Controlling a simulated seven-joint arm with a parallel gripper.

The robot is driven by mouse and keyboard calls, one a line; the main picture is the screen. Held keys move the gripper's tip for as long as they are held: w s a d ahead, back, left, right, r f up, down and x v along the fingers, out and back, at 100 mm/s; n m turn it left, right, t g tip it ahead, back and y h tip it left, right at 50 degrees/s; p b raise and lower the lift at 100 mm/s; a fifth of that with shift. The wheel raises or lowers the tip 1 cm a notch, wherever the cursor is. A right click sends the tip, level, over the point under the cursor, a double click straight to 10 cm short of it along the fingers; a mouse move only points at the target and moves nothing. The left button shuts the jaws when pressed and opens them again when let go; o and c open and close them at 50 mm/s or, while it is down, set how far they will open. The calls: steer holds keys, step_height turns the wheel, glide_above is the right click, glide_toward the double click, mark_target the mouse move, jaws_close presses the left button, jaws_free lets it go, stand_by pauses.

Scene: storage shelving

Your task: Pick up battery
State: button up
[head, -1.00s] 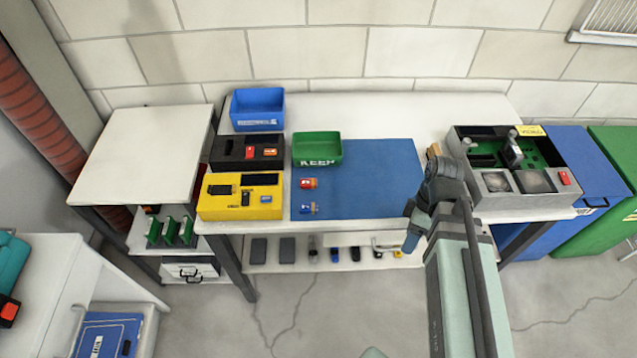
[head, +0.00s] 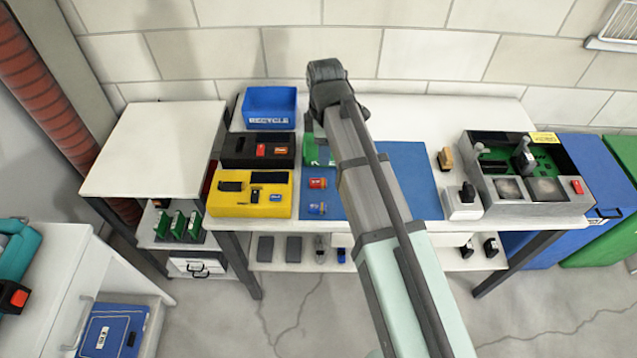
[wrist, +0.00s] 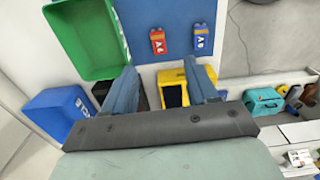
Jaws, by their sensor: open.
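A red battery (head: 317,183) and a blue battery (head: 317,208) lie apart on the blue mat (head: 415,185), near its left edge. In the wrist view the red battery (wrist: 158,42) and the blue battery (wrist: 201,40) show ahead of the fingertips. My gripper (wrist: 160,66) is open and empty, its two fingers spread above the bench, touching neither battery. In the head view my arm covers part of the mat and the gripper's fingers are hidden.
A green bin (wrist: 85,35) stands close to my left finger in the wrist view. A blue recycle bin (head: 270,108), black tray (head: 235,160) and yellow tray (head: 228,211) stand left of the mat. A grey case (head: 485,199) stands to the right.

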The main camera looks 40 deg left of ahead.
glide_above(321, 182)
steer(key=f, duration=0.8)
steer(key=shift+d+f, duration=0.15)
steer(key=shift+d, duration=0.15)
steer(key=shift+a+f, duration=0.2)
steer(key=shift+f, duration=1.1)
steer(key=shift+a+f, duration=0.15)
steer(key=shift+f, duration=1.15)
steer(key=shift+c, duration=0.5)
jaws_close()
